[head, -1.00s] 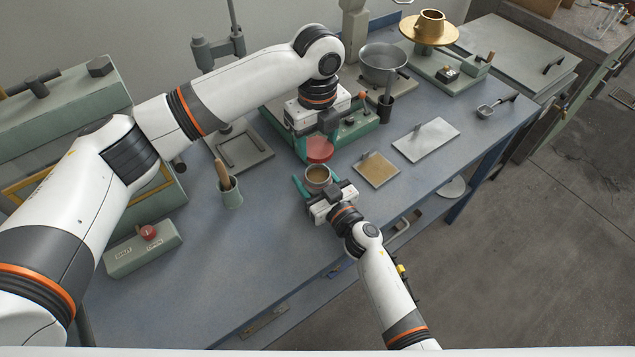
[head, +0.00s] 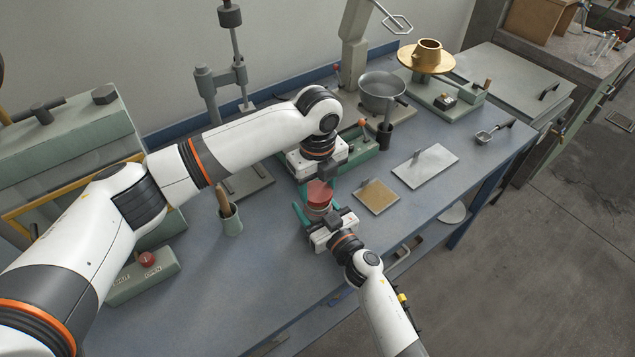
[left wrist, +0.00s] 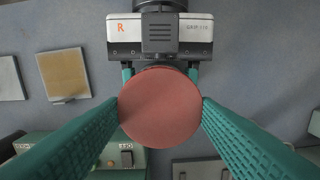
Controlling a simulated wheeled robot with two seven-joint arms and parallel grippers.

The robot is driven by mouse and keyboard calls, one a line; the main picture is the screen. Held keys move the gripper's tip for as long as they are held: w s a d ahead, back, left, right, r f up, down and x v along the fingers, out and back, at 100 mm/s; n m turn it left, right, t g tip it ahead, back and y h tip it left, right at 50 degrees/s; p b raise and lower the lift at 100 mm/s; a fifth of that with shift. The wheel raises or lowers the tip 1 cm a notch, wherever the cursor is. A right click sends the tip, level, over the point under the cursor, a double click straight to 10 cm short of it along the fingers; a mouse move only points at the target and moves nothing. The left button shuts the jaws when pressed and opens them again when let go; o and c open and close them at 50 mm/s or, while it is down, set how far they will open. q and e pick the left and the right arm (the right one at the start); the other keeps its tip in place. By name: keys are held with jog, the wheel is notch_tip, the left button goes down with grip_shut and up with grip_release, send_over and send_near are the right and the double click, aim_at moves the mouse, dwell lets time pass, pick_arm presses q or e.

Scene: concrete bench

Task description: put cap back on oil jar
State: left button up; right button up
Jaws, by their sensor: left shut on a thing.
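The red round cap (head: 320,190) is held in my left gripper (head: 319,184), which points down over the oil jar. In the left wrist view the cap (left wrist: 160,108) lies flat between the teal fingers. The oil jar (head: 318,209) stands on the bench right under the cap, mostly hidden by it. Whether cap and jar touch I cannot tell. My right gripper (head: 317,212) has its teal fingers around the jar from the front; its body also shows in the left wrist view (left wrist: 160,72).
A tan square plate (head: 379,197) and a grey plate with a handle (head: 428,166) lie to the right. A metal bowl (head: 382,92) is behind.

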aim_at(318, 213)
pick_arm(q)
jog(key=shift+f, duration=0.75)
jog(key=shift+f, duration=0.55)
pick_arm(e)
grip_shut()
pick_arm(q)
jog(key=m, duration=1.1)
jog(key=shift+m, duration=0.4)
jog(key=m, duration=0.4)
jog(key=shift+m, duration=0.3)
jog(key=o, duration=1)
jog(key=shift+c, duration=0.2)
jog(key=shift+s+d, duration=0.1)
jog(key=shift+d, duration=0.05)
